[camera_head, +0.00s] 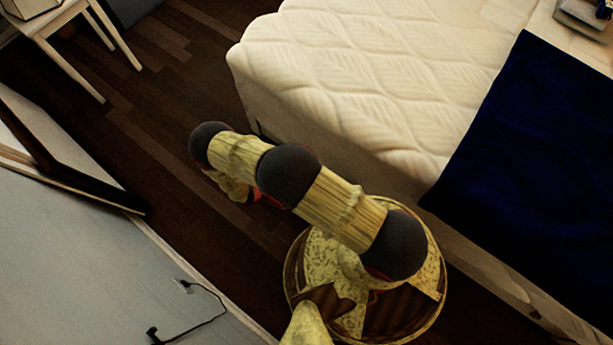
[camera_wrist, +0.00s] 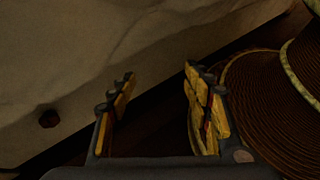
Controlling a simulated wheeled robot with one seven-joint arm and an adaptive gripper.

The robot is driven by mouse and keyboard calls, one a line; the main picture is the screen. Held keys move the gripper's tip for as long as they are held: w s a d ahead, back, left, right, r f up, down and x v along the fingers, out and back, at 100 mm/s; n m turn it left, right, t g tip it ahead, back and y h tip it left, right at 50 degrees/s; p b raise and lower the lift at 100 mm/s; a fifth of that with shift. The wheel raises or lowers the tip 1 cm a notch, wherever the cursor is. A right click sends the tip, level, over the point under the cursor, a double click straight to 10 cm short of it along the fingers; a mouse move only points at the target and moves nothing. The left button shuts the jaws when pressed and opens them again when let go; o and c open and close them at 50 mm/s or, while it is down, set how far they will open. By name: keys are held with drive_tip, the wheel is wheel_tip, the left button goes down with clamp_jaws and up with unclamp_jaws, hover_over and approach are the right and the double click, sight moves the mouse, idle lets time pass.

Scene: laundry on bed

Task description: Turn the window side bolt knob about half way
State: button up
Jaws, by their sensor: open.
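In the head view my arm reaches toward the bed's near side, and my gripper is mostly hidden behind the arm there.
The bed (camera_head: 360,80) has a cream quilted mattress and a dark blue blanket (camera_head: 530,150). Dark wood floor (camera_head: 150,110) is clear left of the bed. A pale grey surface with a thin black handle (camera_head: 205,318) fills the lower left; a wooden chair (camera_head: 75,60) stands upper left.

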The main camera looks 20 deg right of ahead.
drive_tip(key=w+d+f+n+t, duration=0.1)
drive_tip(key=w+f, duration=0.1)
drive_tip(key=f, duration=0.4)
drive_tip(key=w+d+f+n+t, duration=0.1)
drive_tip(key=w+d+f, duration=0.1)
drive_tip(key=f, duration=0.4)
drive_tip(key=w+a+f+n+t+y, duration=0.1)
drive_tip(key=w+a+t, duration=0.2)
drive_tip(key=w, duration=0.6)
drive_tip(key=w+a+f+n+t, duration=0.15)
drive_tip(key=w+a+t, duration=0.25)
drive_tip(key=w, duration=0.5)
drive_tip(key=r+b+x, duration=0.1)
drive_tip(key=b+x, duration=0.1)
drive_tip(key=x, duration=0.5)
drive_tip(key=shift+w+d+b, duration=0.2)
drive_tip(key=shift+d+b, duration=0.1)
drive_tip(key=shift+b, duration=0.05)
drive_tip(key=shift+f, duration=0.1)
drive_tip(key=shift+c, duration=0.7)
drive_tip(key=c, duration=1)
